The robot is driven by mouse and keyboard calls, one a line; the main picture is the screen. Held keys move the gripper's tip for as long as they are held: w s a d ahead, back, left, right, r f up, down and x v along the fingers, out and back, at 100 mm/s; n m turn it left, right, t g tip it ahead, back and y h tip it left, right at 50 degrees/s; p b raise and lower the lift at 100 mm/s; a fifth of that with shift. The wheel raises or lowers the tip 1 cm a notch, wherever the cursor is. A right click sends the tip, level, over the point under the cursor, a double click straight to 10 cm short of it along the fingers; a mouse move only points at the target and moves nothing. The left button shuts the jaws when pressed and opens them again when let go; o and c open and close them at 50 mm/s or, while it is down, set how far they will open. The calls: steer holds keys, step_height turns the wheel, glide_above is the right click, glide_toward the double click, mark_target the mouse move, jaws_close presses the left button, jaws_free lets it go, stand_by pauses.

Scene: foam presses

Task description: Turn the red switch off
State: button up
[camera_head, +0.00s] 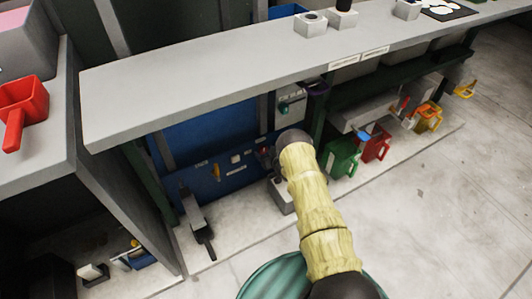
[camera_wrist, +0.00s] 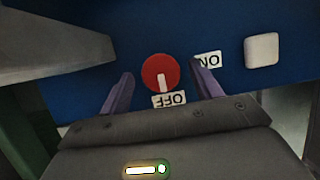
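The red switch (camera_wrist: 160,70) is a round knob on a blue panel in the wrist view. Its white pointer bar points down in the picture, toward the upside-down OFF label (camera_wrist: 170,100). The ON label (camera_wrist: 208,60) is to the right of the knob. My gripper (camera_wrist: 162,73) is open, with its two purple fingers on either side of the knob. I cannot tell whether either finger touches it. In the head view my yellow-sleeved arm reaches under the grey counter and its end largely hides the gripper and switch.
A white square button (camera_wrist: 262,50) is right of the switch. The blue panel (camera_head: 208,190) sits low beneath the grey counter (camera_head: 190,98). Green (camera_head: 340,160) and red (camera_head: 376,144) containers stand right of my arm. The floor at right is clear.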

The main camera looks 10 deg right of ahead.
steer(key=shift+s+d+r+p, duration=0.2)
steer(key=shift+s+r+p, duration=0.15)
steer(key=shift+s, duration=0.1)
steer(key=p+v, duration=0.5)
steer(key=v, duration=1.1)
steer(key=shift+p, duration=0.4)
steer(key=shift+f, duration=0.15)
